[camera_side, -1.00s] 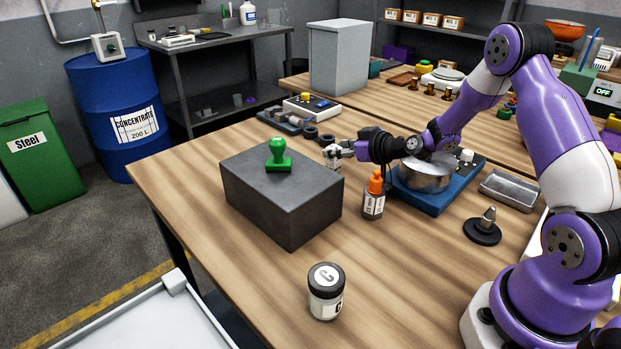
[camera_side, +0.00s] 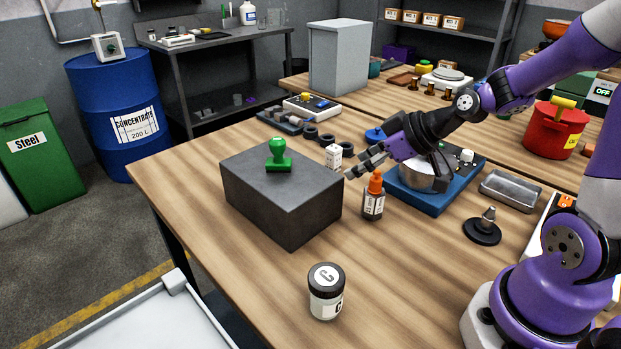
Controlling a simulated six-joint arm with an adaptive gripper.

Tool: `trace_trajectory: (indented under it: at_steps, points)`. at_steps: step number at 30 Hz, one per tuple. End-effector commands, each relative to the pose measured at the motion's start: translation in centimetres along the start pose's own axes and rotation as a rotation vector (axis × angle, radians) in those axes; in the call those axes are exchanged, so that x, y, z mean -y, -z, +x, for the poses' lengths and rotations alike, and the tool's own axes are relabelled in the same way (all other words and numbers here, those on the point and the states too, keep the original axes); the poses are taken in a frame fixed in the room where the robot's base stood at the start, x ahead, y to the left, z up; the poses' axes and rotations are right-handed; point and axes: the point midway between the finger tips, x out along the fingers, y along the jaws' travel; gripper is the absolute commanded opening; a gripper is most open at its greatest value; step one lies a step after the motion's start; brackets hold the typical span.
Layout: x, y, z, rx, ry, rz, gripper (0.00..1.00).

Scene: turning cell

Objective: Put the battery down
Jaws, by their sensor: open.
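A small white block with dark marks (camera_side: 333,156), which I take to be the battery, stands upright on the wooden table behind the dark grey block (camera_side: 283,205). Its lower part is partly hidden by the grey block. My gripper (camera_side: 359,164) is open and empty, just right of the white block and apart from it. Its fingers point left and downward, above and behind the orange-capped bottle (camera_side: 373,198).
A green stamp (camera_side: 278,157) stands on the grey block. A blue device with a metal bowl (camera_side: 421,177) sits below my wrist. A jar marked C (camera_side: 326,292) stands in front. Black rings (camera_side: 327,139) lie behind the white block.

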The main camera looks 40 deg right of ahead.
Motion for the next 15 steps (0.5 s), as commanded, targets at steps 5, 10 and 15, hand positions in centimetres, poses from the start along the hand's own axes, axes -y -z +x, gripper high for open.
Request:
trace_trajectory:
  at_steps: [5, 10, 15]
  points:
    - [5.1, 0.1, -5.2, 0.229, -0.067, 0.014, 0.65]
    - [7.1, -1.1, -9.8, 0.311, -0.162, 0.155, 0.65]
    - [7.8, -1.9, -11.6, 0.333, -0.196, 0.24, 0.65]
